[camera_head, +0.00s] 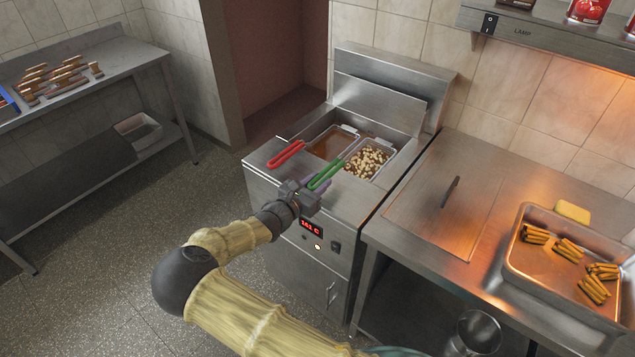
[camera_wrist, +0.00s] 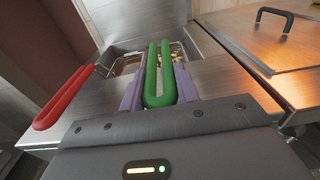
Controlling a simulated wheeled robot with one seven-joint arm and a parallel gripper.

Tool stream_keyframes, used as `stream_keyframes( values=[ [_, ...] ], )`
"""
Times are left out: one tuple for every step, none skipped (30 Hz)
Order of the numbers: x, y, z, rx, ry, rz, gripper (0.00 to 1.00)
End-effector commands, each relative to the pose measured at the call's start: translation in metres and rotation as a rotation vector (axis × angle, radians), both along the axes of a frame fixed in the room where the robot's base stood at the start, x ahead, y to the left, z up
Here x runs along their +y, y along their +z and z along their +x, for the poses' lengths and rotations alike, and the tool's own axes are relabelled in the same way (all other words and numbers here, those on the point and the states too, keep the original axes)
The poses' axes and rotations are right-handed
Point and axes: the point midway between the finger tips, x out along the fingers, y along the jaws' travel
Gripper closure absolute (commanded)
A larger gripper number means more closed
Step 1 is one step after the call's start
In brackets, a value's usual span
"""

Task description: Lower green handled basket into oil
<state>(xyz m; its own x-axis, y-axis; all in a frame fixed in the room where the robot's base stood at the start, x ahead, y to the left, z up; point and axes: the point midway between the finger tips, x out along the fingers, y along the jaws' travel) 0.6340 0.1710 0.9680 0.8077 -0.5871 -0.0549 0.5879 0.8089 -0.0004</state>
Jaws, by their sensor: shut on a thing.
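The green handle (camera_head: 327,174) belongs to the right basket (camera_head: 368,160) of the fryer (camera_head: 300,215). That basket is full of pale chunks of food and sits at the fryer well; I cannot tell how deep it hangs. My gripper (camera_head: 312,189) is at the near end of the green handle. In the wrist view the green handle (camera_wrist: 157,75) stands between my purple fingers (camera_wrist: 158,90), which are shut on it. The red handle (camera_head: 287,153) belongs to the left basket, over brown oil (camera_head: 330,142). The red handle also shows at left in the wrist view (camera_wrist: 62,98).
The fryer's front display (camera_head: 311,226) reads about 141 C. Right of the fryer is a steel counter (camera_head: 420,215) with a black-handled lid and a tray (camera_head: 540,270) of fried sticks. A side table (camera_head: 110,62) stands at left. The floor between is clear.

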Motion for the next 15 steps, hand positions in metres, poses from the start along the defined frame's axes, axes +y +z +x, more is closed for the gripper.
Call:
stream_keyframes(
  values=[
    [-0.0003,0.0011,0.0004,-0.004,-0.001,-0.002,1.00],
    [-0.0003,0.0006,0.0003,-0.003,-0.001,-0.002,1.00],
    [-0.0002,-0.0002,0.0003,-0.003,-0.001,-0.002,1.00],
    [-0.0002,-0.0009,0.0003,-0.003,-0.001,-0.002,1.00],
    [-0.0002,-0.0015,0.0003,-0.003,-0.001,-0.002,1.00],
    [-0.0002,-0.0024,0.0003,-0.003,-0.001,-0.002,1.00],
    [-0.0003,-0.0030,0.0004,-0.003,-0.001,-0.002,1.00],
    [-0.0002,-0.0036,0.0003,-0.003,-0.001,-0.002,1.00],
    [-0.0003,-0.0043,0.0004,-0.003,-0.001,-0.002,1.00],
    [-0.0003,-0.0050,0.0003,-0.003,-0.001,-0.002,1.00],
    [-0.0002,-0.0055,0.0003,-0.003,-0.001,-0.002,1.00],
    [-0.0003,-0.0063,0.0004,-0.003,-0.001,-0.002,1.00],
    [-0.0002,-0.0069,0.0003,-0.003,-0.001,-0.002,1.00],
    [-0.0003,-0.0075,0.0004,-0.003,-0.001,-0.002,1.00],
    [-0.0003,-0.0082,0.0004,-0.003,-0.001,-0.002,1.00]
  ],
)
